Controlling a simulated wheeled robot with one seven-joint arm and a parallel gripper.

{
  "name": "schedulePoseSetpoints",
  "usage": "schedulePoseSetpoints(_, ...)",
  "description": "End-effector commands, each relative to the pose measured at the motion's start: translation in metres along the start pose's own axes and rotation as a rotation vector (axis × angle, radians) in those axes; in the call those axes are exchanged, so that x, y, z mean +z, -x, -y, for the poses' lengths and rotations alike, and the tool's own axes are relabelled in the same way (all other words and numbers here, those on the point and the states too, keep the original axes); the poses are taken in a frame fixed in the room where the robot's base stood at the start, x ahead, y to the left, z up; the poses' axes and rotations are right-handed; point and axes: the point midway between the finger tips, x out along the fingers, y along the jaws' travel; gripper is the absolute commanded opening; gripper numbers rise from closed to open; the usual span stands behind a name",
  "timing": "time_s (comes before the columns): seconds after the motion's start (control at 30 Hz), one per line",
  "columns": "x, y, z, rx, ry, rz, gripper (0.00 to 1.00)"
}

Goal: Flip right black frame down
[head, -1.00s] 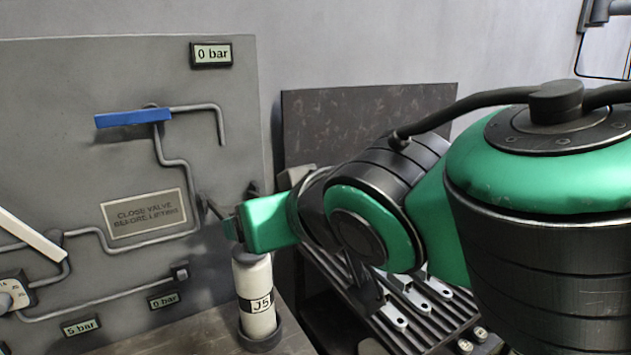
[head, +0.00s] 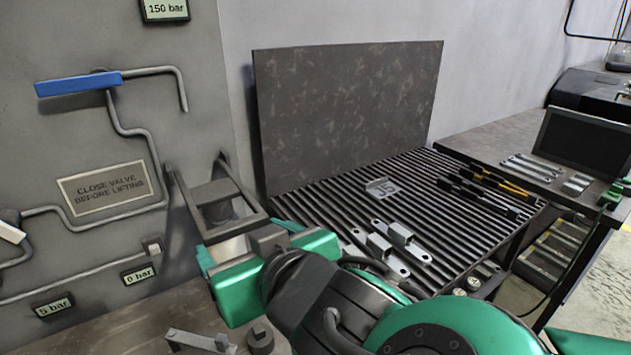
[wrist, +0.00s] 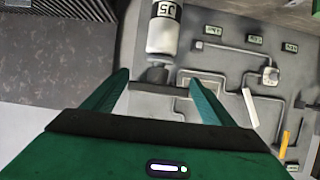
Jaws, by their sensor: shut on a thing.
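The black frame (head: 190,212) is a rectangular loop at the right edge of the grey panel. Its two side arms run from the panel outward and down to a front bar, above a white cylinder (head: 230,248). My gripper (head: 242,240) is shut on the front bar, which also shows as a dark bar (wrist: 172,90) between the green fingers in the wrist view. The fingers hide part of the bar in the head view. The cylinder, marked J5 in the wrist view (wrist: 163,32), is mostly hidden by my gripper in the head view.
The grey panel (head: 60,145) carries pipes, a blue lever (head: 78,83) and a 150 bar display (head: 165,9). A slatted table (head: 330,195) with metal brackets (head: 385,243) lies right of my gripper. Loose parts (head: 198,342) lie on the bench at the bottom.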

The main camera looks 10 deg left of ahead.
Motion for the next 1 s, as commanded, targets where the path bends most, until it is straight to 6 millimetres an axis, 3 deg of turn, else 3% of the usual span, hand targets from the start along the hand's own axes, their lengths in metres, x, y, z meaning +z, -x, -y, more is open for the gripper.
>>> schedulePoseSetpoints(0.03,0.0113,-0.0012,0.0017,-0.004,0.003,0.018,0.37)
schedulePoseSetpoints(0.63,0.014,-0.003,0.007,-0.012,0.006,0.001,0.37)
schedulePoseSetpoints(0.67,0.014,-0.003,0.007,-0.012,0.006,0.001,0.8)
schedulePoseSetpoints(0.73,0.0131,-0.003,0.007,-0.012,0.006,-0.001,0.97)
schedulePoseSetpoints(1.0,0.0092,-0.0026,0.0073,-0.012,0.005,-0.01,0.97)
